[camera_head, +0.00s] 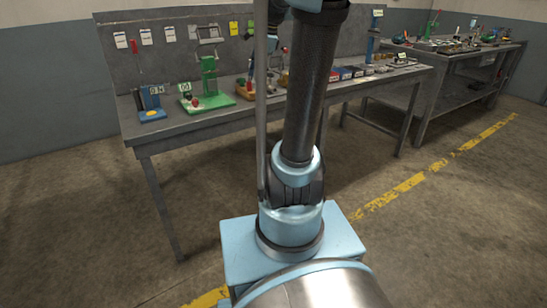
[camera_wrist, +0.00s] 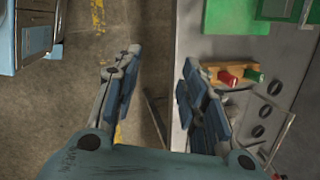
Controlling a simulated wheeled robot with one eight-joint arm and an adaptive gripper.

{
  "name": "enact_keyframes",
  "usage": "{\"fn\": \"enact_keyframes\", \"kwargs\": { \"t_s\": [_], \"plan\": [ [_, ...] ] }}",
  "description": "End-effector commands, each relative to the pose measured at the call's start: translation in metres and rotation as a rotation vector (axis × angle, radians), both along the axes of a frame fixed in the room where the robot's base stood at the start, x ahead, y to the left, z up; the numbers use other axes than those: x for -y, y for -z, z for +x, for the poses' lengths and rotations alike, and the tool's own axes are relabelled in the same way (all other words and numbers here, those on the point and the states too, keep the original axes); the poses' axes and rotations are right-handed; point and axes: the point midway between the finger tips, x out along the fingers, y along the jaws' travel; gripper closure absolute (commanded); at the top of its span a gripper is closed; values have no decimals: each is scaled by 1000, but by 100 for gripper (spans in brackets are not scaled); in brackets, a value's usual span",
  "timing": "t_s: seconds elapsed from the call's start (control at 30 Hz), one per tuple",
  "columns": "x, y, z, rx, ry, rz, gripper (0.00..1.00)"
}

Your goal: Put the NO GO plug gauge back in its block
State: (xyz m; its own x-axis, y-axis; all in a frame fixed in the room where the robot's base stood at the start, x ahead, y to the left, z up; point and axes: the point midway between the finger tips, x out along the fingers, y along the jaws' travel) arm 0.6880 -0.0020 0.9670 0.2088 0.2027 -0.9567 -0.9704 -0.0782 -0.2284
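A tan wooden block (camera_wrist: 240,67) lies near the bench edge in the wrist view, just right of my gripper's right finger. A red cylindrical piece (camera_wrist: 228,78) and a green one (camera_wrist: 253,76) show at it, probably gauge handles; I cannot read any marking or tell how they are seated. In the head view the tan block (camera_head: 243,94) is on the bench, partly behind my arm. My gripper (camera_wrist: 160,58) is open, its fingers wide apart with nothing between them. It is over the bench's front edge. My arm mostly hides it in the head view.
A green fixture (camera_head: 209,100) and a blue stand (camera_head: 150,113) are left of the block. Several small boxes (camera_head: 346,73) line the bench to the right. A grey metal frame (camera_wrist: 270,125) with dark round parts is near the right finger. A second bench (camera_head: 462,65) stands behind.

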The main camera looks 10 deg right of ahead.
Motion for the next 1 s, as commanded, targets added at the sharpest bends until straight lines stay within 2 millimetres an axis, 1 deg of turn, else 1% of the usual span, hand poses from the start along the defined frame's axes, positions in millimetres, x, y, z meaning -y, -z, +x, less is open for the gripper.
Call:
{"fn": "enact_keyframes", "kwargs": {
  "t_s": [0.03, 0.2, 0.37, 0.4, 0.47, 0.6, 0.7, 0.8, 0.9, 1.0],
  "plan": [
    [-3, 9, -20, 14, -77, -28, 61],
    [-9, 41, -77, 56, -356, -128, 61],
    [-11, 75, -128, 88, -621, -219, 61],
    [-11, 84, -140, 95, -688, -241, 61],
    [-11, 99, -158, 104, -788, -273, 61],
    [-9, 136, -197, 121, -1022, -347, 61],
    [-7, 161, -221, 130, -1177, -393, 61],
    [-5, 182, -239, 134, -1301, -429, 61],
    [-3, 195, -249, 136, -1385, -453, 61],
    [-2, 203, -255, 137, -1431, -466, 61]
  ]
}}
